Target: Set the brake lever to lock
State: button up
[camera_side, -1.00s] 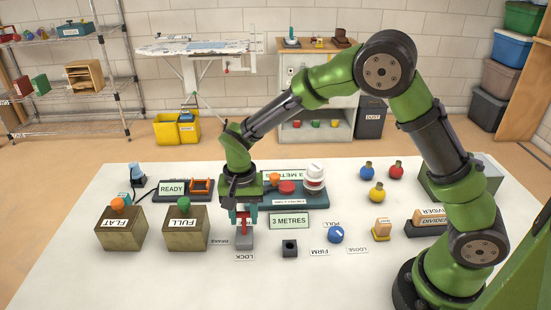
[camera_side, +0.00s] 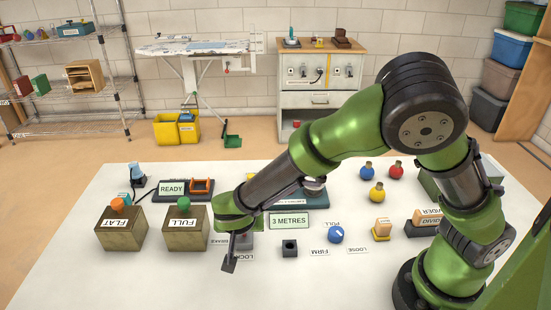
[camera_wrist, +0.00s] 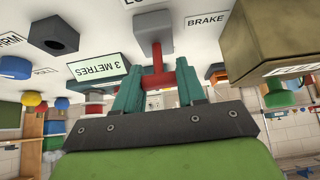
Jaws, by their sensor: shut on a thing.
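The brake lever's grey base (camera_side: 246,242) stands on the white table between the BRAKE label (camera_side: 220,241) and the LOCK label (camera_side: 246,258). My gripper (camera_wrist: 158,70) is shut on the red lever (camera_wrist: 157,56), with a teal finger on each side of it in the wrist view. The lever comes out of the grey base (camera_wrist: 153,24). In the side view my gripper is tipped low towards the front, on the LOCK side. It hides the lever and part of the LOCK label there, so the exact lever angle is hard to tell.
The FULL crate (camera_side: 184,229) stands close to the left of my gripper, with the FLAT crate (camera_side: 121,229) beyond it. A black socket block (camera_side: 290,248), a 3 METRES sign (camera_side: 289,220) and a blue knob (camera_side: 336,235) are to the right. The table front is clear.

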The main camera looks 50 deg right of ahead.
jog(key=shift+s+a+f+t+h, duration=0.15)
jog(key=shift+s+a+t+h, duration=0.15)
jog(key=shift+t+h, duration=0.25)
jog(key=shift+s+a+f+t+h, duration=0.1)
jog(key=shift+s+a+t+h, duration=0.15)
jog(key=shift+t+h, duration=0.3)
jog(key=o, duration=1)
jog(key=v, duration=1.7)
jog(key=shift+f, duration=0.25)
jog(key=shift+s+a, duration=0.1)
jog(key=shift+a, duration=0.05)
